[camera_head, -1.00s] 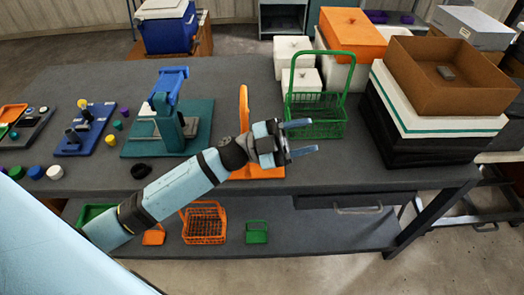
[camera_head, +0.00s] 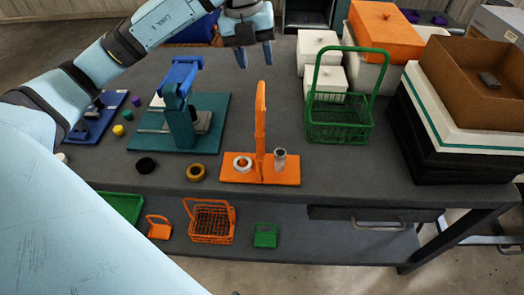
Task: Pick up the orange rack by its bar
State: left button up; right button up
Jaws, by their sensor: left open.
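An orange wire rack (camera_head: 211,225) stands on the lower shelf under the table, left of the middle. Its orange bar loops up at one side; its finer parts are small here. My left gripper (camera_head: 254,56) is high over the far part of the table, pointing down, open with nothing between its fingers. It is well apart from the rack, above and beyond it. My right gripper is not in view.
An orange stand (camera_head: 290,175) with an upright post is near the table (camera_head: 320,188) front edge. A green wire basket (camera_head: 335,133) stands right of it, a teal press (camera_head: 177,130) left. A small orange holder (camera_head: 159,231) and green holder (camera_head: 265,240) flank the rack.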

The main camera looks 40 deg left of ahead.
aim_at(260, 90)
pick_arm(q)
jog(key=f, duration=0.3)
jog(key=d+f, duration=0.1)
jog(key=f, duration=0.1)
jog(key=shift+w+f, duration=0.1)
jog(key=shift+w, duration=0.1)
jog(key=f, duration=0.2)
jog(key=f+p, duration=0.1)
jog(key=f, duration=0.1)
jog(key=shift+s+d+f, duration=0.2)
jog(key=shift+f, duration=0.2)
jog(key=shift+w+f, duration=0.1)
jog(key=shift+f, duration=0.2)
jog(key=shift+c, duration=0.3)
grip_shut()
jog(key=shift+r, duration=0.1)
